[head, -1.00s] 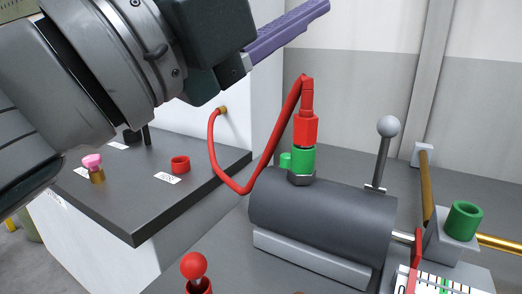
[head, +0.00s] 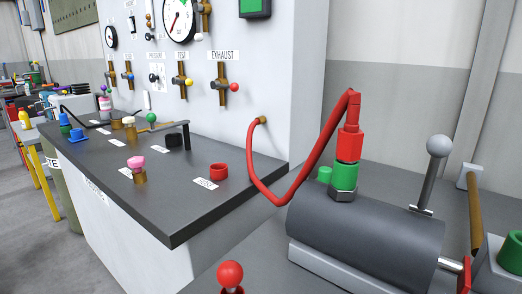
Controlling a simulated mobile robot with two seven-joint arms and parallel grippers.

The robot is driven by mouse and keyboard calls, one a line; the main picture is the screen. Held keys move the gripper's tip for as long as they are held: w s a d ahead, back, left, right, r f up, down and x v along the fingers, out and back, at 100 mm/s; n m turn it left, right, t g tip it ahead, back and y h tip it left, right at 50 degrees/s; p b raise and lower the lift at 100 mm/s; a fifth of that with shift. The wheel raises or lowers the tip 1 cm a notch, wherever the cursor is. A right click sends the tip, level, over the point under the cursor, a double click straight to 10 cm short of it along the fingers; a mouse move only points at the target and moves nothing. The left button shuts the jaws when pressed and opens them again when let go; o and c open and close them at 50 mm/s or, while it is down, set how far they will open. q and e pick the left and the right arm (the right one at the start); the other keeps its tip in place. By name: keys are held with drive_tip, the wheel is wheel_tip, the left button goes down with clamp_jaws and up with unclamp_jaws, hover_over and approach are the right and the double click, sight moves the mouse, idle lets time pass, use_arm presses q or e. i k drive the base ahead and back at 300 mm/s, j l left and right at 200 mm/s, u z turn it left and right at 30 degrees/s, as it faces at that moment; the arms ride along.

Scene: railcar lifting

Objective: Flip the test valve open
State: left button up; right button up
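The test valve (head: 182,91) is on the white panel, below a label that reads TEST. It is a brass vertical valve with a short lever ending in a yellow knob (head: 189,82), which sticks out to the right of the body. Nothing covers the test valve.
A black-topped bench (head: 160,185) stands before the panel, with a pink-knobbed fitting (head: 137,170) and a red ring (head: 219,171) on it. A red hose (head: 292,196) runs from the panel to a dark cylinder (head: 365,233). A red-balled lever (head: 230,273) is in front.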

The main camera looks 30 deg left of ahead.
sight(188, 82)
drive_tip(key=u, duration=1.55)
